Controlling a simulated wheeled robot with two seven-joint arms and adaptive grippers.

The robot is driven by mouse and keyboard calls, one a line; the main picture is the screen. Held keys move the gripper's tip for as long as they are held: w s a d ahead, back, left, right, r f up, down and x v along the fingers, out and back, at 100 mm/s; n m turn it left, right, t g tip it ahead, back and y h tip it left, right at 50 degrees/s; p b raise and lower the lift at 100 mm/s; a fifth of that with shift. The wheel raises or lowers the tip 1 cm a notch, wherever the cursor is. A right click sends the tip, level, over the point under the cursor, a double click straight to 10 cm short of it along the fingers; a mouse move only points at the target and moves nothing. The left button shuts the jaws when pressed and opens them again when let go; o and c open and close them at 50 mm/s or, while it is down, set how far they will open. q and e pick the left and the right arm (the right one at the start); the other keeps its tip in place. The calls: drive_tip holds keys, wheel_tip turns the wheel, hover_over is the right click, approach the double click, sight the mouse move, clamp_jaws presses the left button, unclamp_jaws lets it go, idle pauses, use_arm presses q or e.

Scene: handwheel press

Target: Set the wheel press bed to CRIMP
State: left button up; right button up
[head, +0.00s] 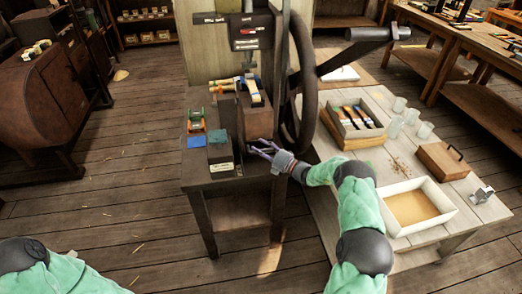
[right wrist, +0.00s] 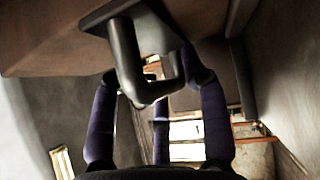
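The wheel press stands on a small dark table (head: 200,183), with a large dark handwheel (head: 306,85) on its right side. A brown block (head: 258,117) sits under the press head (head: 250,32). Labels on the press are too small to read. My right gripper (head: 262,148) is at the block's lower front right, with its fingers spread. In the right wrist view, a dark looped handle (right wrist: 145,75) hangs under a brown surface, between the purple fingertips of the gripper (right wrist: 155,85). I see no clear grip on it. My left arm shows at the lower left; its gripper is out of view.
A dark grey block (head: 220,154) and a small orange and green item (head: 196,120) stand left of the press. On the right bench are a brush box (head: 354,138), glass jars (head: 411,117), a wooden box (head: 444,161) and a white-rimmed tray (head: 443,205).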

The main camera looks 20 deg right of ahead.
drive_tip(key=shift+s, duration=0.1)
drive_tip(key=v, duration=1.2)
idle(0.4)
